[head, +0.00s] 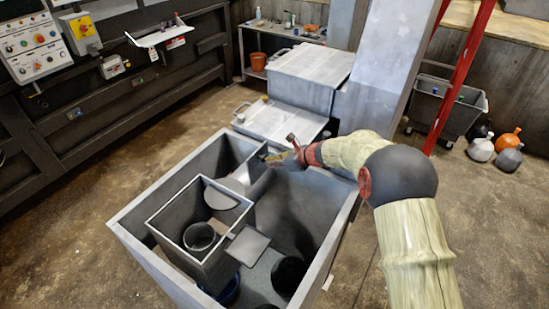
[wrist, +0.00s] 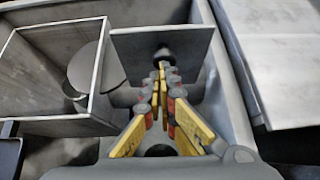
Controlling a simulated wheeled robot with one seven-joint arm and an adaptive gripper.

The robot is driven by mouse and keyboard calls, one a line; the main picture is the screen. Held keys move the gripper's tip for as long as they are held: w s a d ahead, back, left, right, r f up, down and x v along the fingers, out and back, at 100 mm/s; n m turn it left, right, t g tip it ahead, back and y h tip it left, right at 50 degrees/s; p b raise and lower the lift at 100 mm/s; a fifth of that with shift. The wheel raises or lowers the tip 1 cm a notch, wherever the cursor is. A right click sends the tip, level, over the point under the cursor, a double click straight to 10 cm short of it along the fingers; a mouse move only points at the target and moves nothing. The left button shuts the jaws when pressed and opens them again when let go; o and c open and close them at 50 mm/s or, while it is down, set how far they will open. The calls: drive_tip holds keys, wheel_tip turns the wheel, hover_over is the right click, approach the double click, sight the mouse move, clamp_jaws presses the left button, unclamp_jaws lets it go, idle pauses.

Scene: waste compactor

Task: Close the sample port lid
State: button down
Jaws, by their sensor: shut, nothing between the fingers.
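A square grey plate with a dark round knob, which looks like the sample port lid (wrist: 135,47), stands raised ahead of my fingers in the wrist view. It shows edge-on and small in the head view (head: 246,172), inside the large grey bin. My gripper (wrist: 162,76) is shut and empty, its yellow fingers pointing at the plate near the knob. I cannot tell whether the tips touch it. In the head view my gripper (head: 274,158) is over the far side of the bin. The port opening is not clearly visible.
The large open grey bin (head: 135,240) holds a square inner box (head: 160,226) beside the plate, with a round cup inside it. A small flat flap (head: 248,247) sticks out from the box. Grey compactor housing (head: 305,75) stands behind. A red ladder (head: 461,80) is at right.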

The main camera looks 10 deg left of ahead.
sight(256, 152)
drive_tip(key=a+p, duration=0.1)
drive_tip(key=r+h+p, duration=0.1)
drive_tip(key=p, duration=0.1)
drive_tip(key=shift+w+a+r+g+p, duration=0.15)
drive_tip(key=shift+w+a+g+p, duration=0.1)
drive_tip(key=shift+a+g+p, duration=0.1)
drive_tip(key=p, duration=0.1)
drive_tip(key=a+p, duration=0.1)
drive_tip(key=p, duration=0.1)
drive_tip(key=shift+w+a+r, duration=0.15)
drive_tip(key=shift+w+a, duration=0.1)
drive_tip(key=shift+w, duration=0.05)
drive_tip(key=a+p, duration=0.2)
drive_tip(key=p, duration=0.1)
drive_tip(key=shift+w, duration=0.3)
drive_tip(key=shift+w+a+g+h+p, duration=0.3)
drive_tip(key=shift+a+h+p, duration=0.65)
drive_tip(key=shift+p, duration=0.25)
drive_tip(key=shift+w+a+f+b, duration=0.5)
drive_tip(key=shift+a+f, duration=0.55)
drive_tip(key=shift+a, duration=0.5)
drive_tip(key=shift+w+a+f+b, duration=0.55)
drive_tip(key=shift+a+f, duration=0.45)
drive_tip(key=shift+a, duration=0.55)
drive_tip(key=shift+w+a+f+b, duration=0.35)
drive_tip(key=shift+w+a+f, duration=0.3)
drive_tip(key=shift+a+f, duration=0.65)
drive_tip(key=shift+a+r, duration=0.2)
drive_tip(key=shift+a, duration=0.05)
